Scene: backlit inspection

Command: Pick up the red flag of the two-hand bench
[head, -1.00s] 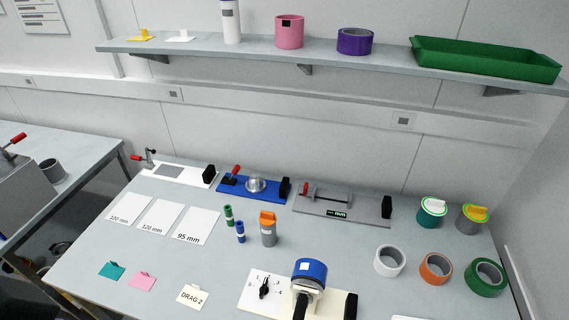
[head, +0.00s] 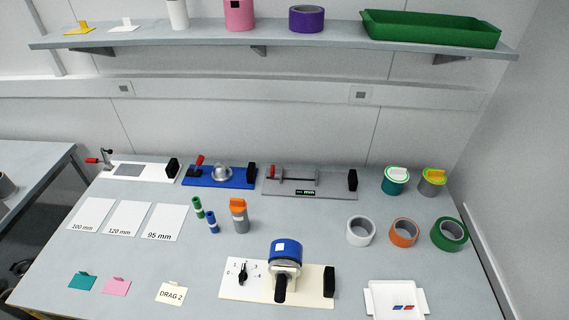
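A white tray (head: 378,291) with a tab on each side stands at the front right of the bench (head: 200,270). Flat tabbed pieces in teal (head: 82,281), pink (head: 116,286) and cream, the last marked "DRAG 2" (head: 171,293), lie at the front left. Neither of my grippers is in view.
A white board with a dial and a blue-topped device (head: 286,252) stands front centre. Clamp fixtures (head: 220,176) line the back. Tape rolls (head: 403,232) sit at the right. A shelf (head: 200,42) overhangs the back. Bench surface between the cards and tape rolls is partly clear.

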